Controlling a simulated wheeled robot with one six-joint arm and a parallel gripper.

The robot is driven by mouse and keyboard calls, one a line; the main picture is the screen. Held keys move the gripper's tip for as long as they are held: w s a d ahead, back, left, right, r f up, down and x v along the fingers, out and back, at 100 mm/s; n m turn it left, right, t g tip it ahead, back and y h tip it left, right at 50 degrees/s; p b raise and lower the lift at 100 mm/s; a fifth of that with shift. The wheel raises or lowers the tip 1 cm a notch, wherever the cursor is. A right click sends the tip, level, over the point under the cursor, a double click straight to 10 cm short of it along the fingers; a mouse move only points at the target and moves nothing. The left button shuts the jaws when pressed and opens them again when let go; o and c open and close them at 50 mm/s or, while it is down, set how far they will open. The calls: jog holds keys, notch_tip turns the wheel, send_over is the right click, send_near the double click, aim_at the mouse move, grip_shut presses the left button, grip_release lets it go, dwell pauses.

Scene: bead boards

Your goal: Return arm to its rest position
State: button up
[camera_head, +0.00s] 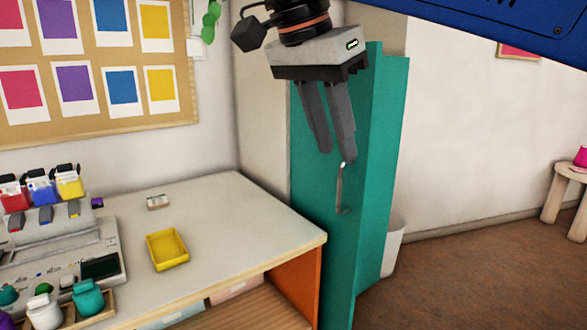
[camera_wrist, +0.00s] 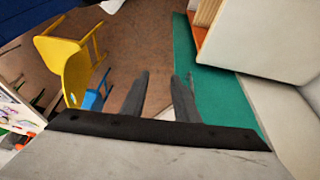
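My gripper (camera_head: 334,152) hangs at the top middle of the head view, fingers pointing down, in front of the teal cabinet (camera_head: 384,170). Its two fingers are apart with nothing between them. In the wrist view my gripper (camera_wrist: 160,78) shows both grey fingers spread over the brown floor and the teal surface (camera_wrist: 212,70). It is above and to the right of the table (camera_head: 225,215), touching nothing that I can see.
On the table are a yellow tray (camera_head: 167,250), a small light block (camera_head: 158,202) and a grey machine (camera_head: 70,245) with several coloured containers. A white bin (camera_head: 394,245) stands behind the cabinet. The wrist view shows a yellow chair (camera_wrist: 75,68).

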jog(key=w+d+f+n+y, duration=0.15)
jog(key=d+f+n, duration=0.35)
jog(key=d+f, duration=0.9)
jog(key=s+d+f+n+t+y, duration=0.1)
jog(key=s+d+f+n, duration=0.1)
jog(key=f, duration=0.9)
jog(key=s+d+f+n+t+y, duration=0.1)
jog(key=s+d+f+n, duration=0.2)
jog(key=f, duration=0.8)
jog(key=s+d, duration=0.2)
jog(key=d, duration=0.2)
jog(key=shift+s+f, duration=0.2)
jog(key=shift+f, duration=0.15)
jog(key=shift+o, duration=0.2)
jog(key=shift+d, duration=0.1)
